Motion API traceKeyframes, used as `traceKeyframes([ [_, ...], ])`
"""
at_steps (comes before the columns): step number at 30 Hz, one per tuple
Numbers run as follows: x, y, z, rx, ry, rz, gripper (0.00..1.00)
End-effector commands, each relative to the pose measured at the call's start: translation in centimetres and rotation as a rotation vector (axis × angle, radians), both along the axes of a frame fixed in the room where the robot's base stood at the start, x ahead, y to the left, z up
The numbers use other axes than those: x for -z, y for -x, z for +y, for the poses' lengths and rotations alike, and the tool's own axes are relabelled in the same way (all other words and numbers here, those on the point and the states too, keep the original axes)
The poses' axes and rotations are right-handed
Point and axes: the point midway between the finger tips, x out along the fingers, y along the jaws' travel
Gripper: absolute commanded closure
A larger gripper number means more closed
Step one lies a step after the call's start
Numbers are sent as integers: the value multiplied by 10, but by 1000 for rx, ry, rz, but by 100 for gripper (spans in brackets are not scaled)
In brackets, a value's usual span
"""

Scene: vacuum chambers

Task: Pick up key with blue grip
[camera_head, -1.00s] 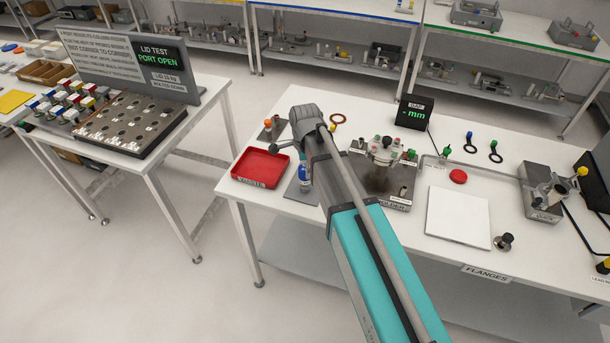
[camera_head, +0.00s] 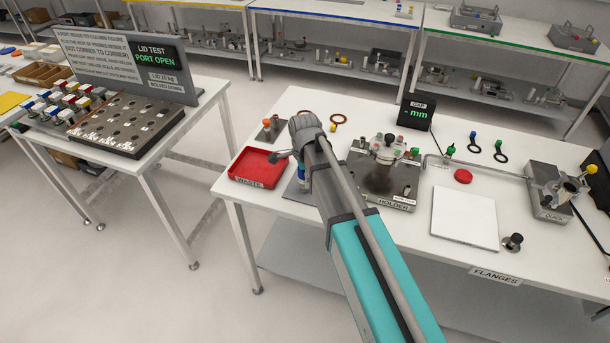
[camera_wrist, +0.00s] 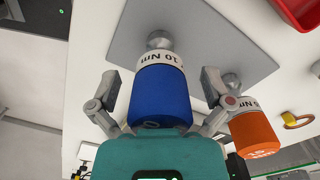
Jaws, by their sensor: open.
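The key with the blue grip (camera_wrist: 160,97) stands in a grey plate in the wrist view, its grip marked 10 Nm. My gripper (camera_wrist: 161,82) is open, with one finger on each side of the blue grip. Gaps show between the fingers and the grip. In the head view only a sliver of the blue grip (camera_head: 301,171) shows beside my wrist, which hides most of it.
A similar key with an orange grip (camera_wrist: 254,133) stands close to my right finger in the wrist view. The red waste tray (camera_head: 257,179) is just left of my gripper. The holder (camera_head: 383,190) stands to the right.

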Motion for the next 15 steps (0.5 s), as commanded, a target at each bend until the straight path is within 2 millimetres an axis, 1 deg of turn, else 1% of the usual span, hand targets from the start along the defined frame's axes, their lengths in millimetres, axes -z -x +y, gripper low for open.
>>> traceKeyframes([
  [12,0,0,0,0,0,0,0],
  [13,0,0,0,-1,0,0,2],
  [15,0,0,0,-1,0,0,15],
])
